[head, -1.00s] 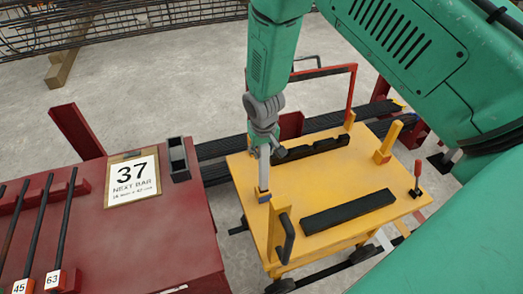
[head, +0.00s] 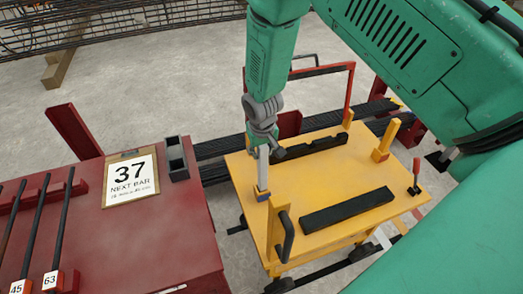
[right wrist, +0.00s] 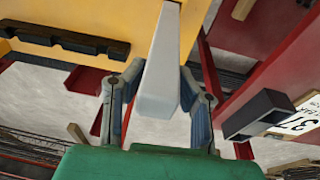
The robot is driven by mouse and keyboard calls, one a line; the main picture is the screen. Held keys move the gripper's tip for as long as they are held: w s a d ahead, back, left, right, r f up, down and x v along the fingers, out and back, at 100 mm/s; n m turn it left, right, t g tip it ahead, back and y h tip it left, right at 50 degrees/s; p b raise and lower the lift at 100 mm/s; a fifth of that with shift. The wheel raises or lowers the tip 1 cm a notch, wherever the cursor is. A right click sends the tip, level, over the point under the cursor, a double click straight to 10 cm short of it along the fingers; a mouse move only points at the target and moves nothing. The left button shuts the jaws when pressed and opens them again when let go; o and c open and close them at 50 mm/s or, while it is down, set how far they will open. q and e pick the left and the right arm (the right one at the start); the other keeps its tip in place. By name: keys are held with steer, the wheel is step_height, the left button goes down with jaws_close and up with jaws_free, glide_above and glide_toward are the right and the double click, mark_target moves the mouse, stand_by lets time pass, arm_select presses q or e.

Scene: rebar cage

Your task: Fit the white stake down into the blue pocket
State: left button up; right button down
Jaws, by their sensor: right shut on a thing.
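The stake hangs nearly upright below the fingers. In the right wrist view the stake (right wrist: 161,65) runs between the two fingers and away from the palm. The pocket is not visible there. My left gripper is not in view.
The yellow cart top (head: 345,180) carries black bars, a yellow post (head: 281,232) with a black handle close by the stake, and another post (head: 386,140). A red table (head: 130,235) with a "37 NEXT BAR" sign (head: 130,181) and a dark open box (head: 177,158) stands left.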

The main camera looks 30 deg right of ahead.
mark_target(261, 164)
steer(key=shift+r, duration=0.35)
steer(key=shift+p, duration=0.3)
steer(key=shift+d, duration=0.1)
steer(key=shift+a, duration=0.25)
steer(key=shift+p, duration=0.3)
stand_by(0.9)
steer(key=shift+w+f+b, duration=0.1)
steer(key=shift+f+b, duration=1.8)
steer(key=shift+f, duration=1.15)
steer(key=c, duration=1.2)
jaws_free()
